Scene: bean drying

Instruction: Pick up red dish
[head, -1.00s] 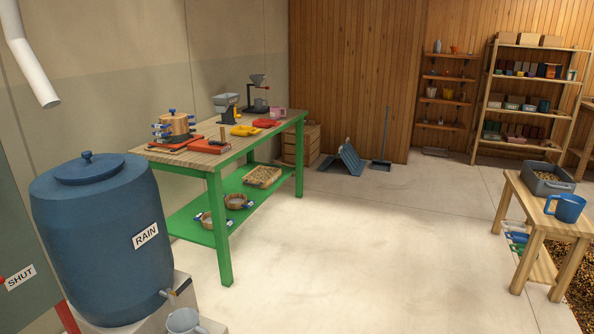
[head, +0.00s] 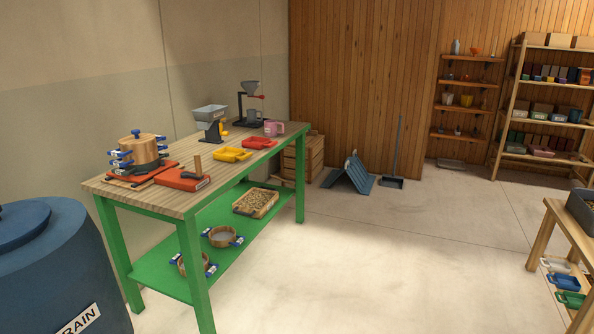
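A red dish (head: 259,143) lies on the wooden top of the green workbench (head: 120,197), toward its far right part. It is small and shallow. A yellow dish (head: 232,155) lies just in front of it to the left, and a pink mug (head: 273,128) stands just behind it to the right. Neither of my grippers shows in the head view.
The floor right of the bench is clear up to a wooden stand (head: 545,240).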

